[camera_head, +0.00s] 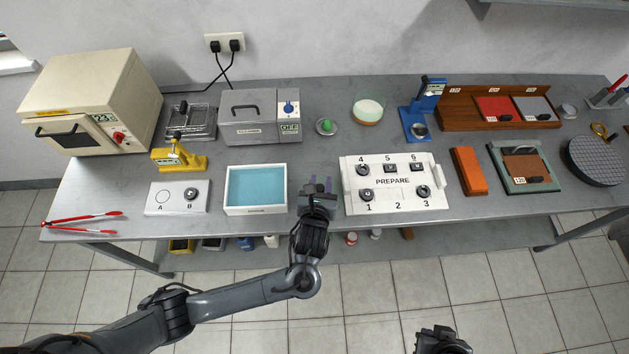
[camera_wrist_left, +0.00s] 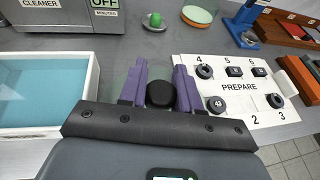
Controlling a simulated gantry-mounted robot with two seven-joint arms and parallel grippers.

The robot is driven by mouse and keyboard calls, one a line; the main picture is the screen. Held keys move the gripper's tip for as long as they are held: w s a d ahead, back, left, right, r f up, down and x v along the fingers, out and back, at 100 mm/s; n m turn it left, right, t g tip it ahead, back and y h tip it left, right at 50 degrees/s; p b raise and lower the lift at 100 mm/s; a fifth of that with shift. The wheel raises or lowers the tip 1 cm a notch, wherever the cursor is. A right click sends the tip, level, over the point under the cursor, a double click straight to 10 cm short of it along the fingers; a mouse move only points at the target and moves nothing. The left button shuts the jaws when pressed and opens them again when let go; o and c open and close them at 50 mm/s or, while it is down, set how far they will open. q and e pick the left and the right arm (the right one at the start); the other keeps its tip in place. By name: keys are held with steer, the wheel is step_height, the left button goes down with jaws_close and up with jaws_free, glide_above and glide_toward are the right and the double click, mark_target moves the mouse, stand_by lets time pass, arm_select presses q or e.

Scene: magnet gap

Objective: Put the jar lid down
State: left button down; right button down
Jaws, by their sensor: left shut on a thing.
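My left gripper (camera_head: 318,184) is over the front of the table, between the blue-filled tray and the white PREPARE board. In the left wrist view its purple fingers (camera_wrist_left: 160,88) are shut on a round black knob, which I take to be the knob of the jar lid (camera_wrist_left: 160,94). A faint clear shape shows around the fingers; the lid's rim and its height above the table are hard to tell. A round glass jar (camera_head: 368,110) with pale green contents stands open behind the board. Part of my right arm's end (camera_head: 441,341) shows at the bottom edge; its fingers are not clear.
The blue-filled tray (camera_head: 285,199) is close left of the gripper and the PREPARE board (camera_head: 351,206) close right. A small green-topped item (camera_head: 326,126) stands behind, near the grey cleaner (camera_head: 247,132). Bare table (camera_head: 318,152) lies between these.

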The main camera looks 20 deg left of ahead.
arm_select(q)
steer(key=w+a+f, duration=0.1)
steer(key=w, duration=0.1)
steer(key=w+a+f+b, duration=0.1)
steer(key=w+f, duration=0.1)
steer(key=w+a+f+b, duration=0.1)
steer(key=w, duration=0.2)
steer(key=shift+a+f, duration=0.3)
steer(key=shift+f, duration=0.1)
steer(key=shift+w+a+f, duration=0.25)
steer(key=shift+w+f, duration=0.15)
steer(key=shift+f+b, duration=0.7)
steer(key=shift+f, duration=1.25)
steer(key=c, duration=0.8)
jaws_free()
